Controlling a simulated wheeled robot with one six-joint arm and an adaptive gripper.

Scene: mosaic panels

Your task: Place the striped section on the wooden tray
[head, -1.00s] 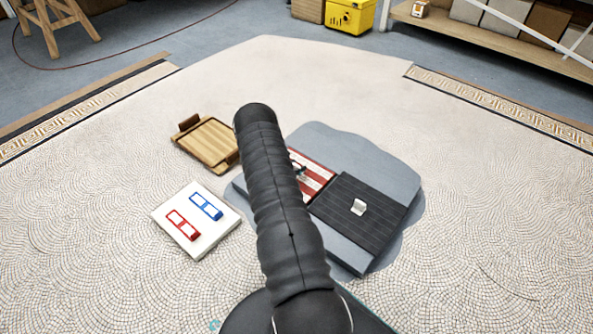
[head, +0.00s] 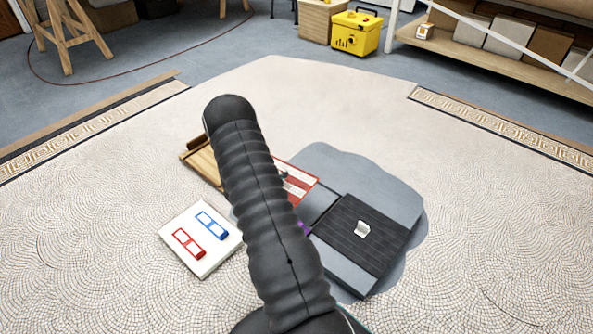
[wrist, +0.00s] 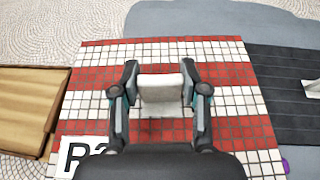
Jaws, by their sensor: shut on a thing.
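The striped section (head: 305,190) is a square mosaic panel of red and white tile bands, partly hidden behind my arm in the head view. In the wrist view the striped section (wrist: 240,75) fills the middle, with a white block-like handle (wrist: 162,94) on it. My gripper (wrist: 160,88) is shut on this handle, a finger on each side. The panel appears raised, off its former place beside the dark panel.
A dark panel (head: 350,235) with a white handle (head: 362,228) sits on the grey patch (head: 390,185) at the right. A white board (head: 185,255) with a red and a blue outlined piece lies at the front left. A small purple thing (head: 304,229) shows beside my arm.

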